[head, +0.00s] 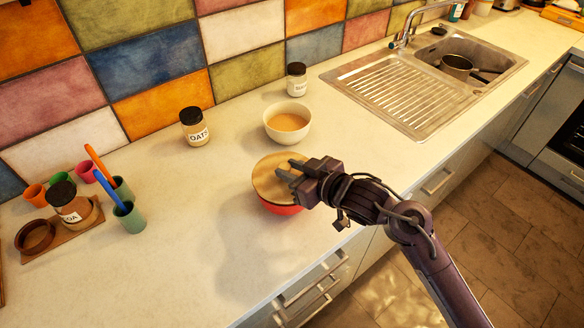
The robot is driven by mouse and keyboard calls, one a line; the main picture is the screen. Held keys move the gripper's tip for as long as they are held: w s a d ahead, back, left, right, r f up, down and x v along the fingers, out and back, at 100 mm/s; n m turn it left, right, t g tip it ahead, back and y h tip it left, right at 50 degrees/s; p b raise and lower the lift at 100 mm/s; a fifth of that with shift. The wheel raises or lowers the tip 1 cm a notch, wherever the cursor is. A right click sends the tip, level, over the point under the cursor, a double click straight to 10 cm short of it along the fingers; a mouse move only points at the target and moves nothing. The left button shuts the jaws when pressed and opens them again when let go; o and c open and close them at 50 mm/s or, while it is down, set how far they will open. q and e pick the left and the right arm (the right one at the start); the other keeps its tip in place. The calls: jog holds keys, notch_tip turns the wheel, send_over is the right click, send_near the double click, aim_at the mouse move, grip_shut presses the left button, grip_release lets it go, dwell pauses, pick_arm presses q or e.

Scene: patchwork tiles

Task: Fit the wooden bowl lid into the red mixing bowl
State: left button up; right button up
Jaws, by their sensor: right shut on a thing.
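The red mixing bowl (283,209) stands on the counter near its front edge, with only its lower side showing. The round wooden bowl lid (268,180) lies over its mouth and hides the inside. I cannot tell whether the lid is seated in the rim or just above it. My right gripper (288,174) reaches in from the right and is shut on the lid at its right part. My left gripper is not in view.
A white bowl (287,134) with tan contents stands just behind the red bowl. An oats jar (194,130) and another jar (297,82) stand near the tiled wall. Cups and a tray (62,232) are at left. The counter left of the red bowl is clear.

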jog(key=shift+f+b, duration=0.5)
jog(key=shift+f, duration=0.4)
jog(key=o, duration=1.1)
jog(key=b+v, duration=0.1)
jog(key=v, duration=0.7)
jog(key=shift+a, duration=0.1)
